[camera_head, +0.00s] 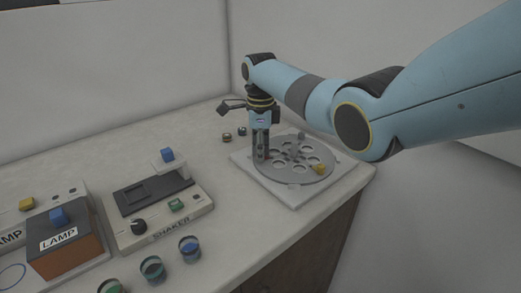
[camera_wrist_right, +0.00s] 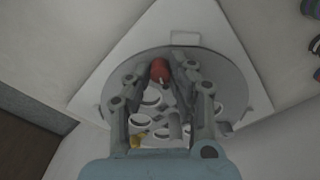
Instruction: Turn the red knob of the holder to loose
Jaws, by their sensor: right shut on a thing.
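The holder is a round grey disc (camera_head: 292,174) with several holes, on a white square plate (camera_head: 296,198) at the right end of the bench. My right gripper (camera_head: 262,157) points down at the disc's left edge in the head view. The red knob (camera_wrist_right: 160,70) shows in the right wrist view between the two fingertips, near the disc's rim. My right gripper (camera_wrist_right: 162,78) is shut on the red knob. In the head view the fingers hide nearly all of the knob. A yellow part (camera_head: 319,169) sits on the disc's right side. My left gripper is not in view.
A shaker (camera_head: 150,207) with a blue knob and a lamp box (camera_head: 66,247) stand at the left. Several small jars, one blue-capped (camera_head: 189,248), line the front edge. Two small round pieces (camera_head: 227,137) lie behind the holder. The bench between shaker and plate is clear.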

